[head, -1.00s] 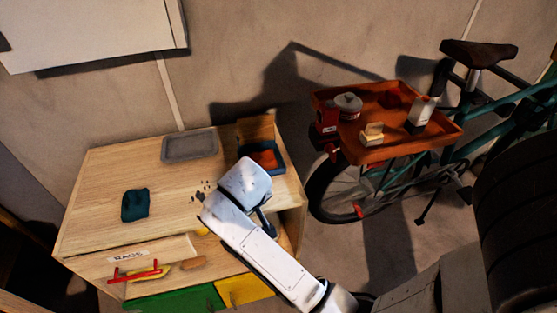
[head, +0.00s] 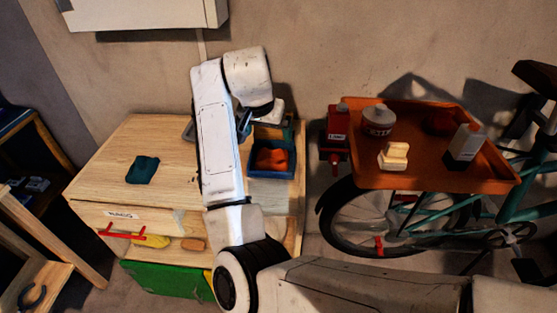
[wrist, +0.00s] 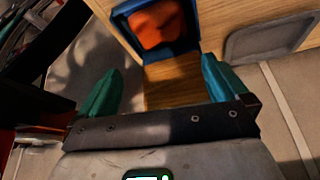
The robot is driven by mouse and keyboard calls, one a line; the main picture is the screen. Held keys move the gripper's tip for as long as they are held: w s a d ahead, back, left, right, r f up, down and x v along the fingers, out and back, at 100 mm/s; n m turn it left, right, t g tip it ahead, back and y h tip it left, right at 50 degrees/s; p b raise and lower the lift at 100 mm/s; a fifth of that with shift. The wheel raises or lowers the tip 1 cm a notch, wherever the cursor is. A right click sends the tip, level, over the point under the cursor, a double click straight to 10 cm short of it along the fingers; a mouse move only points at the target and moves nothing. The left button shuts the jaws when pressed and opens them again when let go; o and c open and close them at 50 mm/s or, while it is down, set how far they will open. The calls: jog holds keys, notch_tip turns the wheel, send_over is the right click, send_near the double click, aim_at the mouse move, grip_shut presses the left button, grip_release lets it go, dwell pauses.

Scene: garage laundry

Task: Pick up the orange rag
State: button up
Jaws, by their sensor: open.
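The orange rag (head: 271,160) lies in a small blue bin (head: 272,175) at the right side of the wooden bench. In the wrist view the orange rag (wrist: 157,22) shows at the top, inside the blue bin (wrist: 172,50). My gripper (wrist: 160,80) is open and empty, its two teal fingers spread apart. The rag is beyond the fingertips and not between them.
A dark teal cloth (head: 142,170) lies on the bench top (head: 120,140) at left. A grey tray (wrist: 270,38) is beside the bin. An orange tray (head: 440,175) with a tin, a carton and other items sits at right by a bicycle. The bench's left top is mostly clear.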

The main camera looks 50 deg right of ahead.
aim_at(272, 149)
jog(key=x, duration=0.3)
jog(key=shift+d+f, duration=0.15)
jog(key=shift+f, duration=0.25)
jog(key=shift+x, duration=2.85)
jog(key=shift+w, duration=0.15)
jog(key=shift+c, duration=0.3)
jog(key=c, duration=1.1)
jog(key=shift+o, duration=0.2)
jog(key=shift+r, duration=0.1)
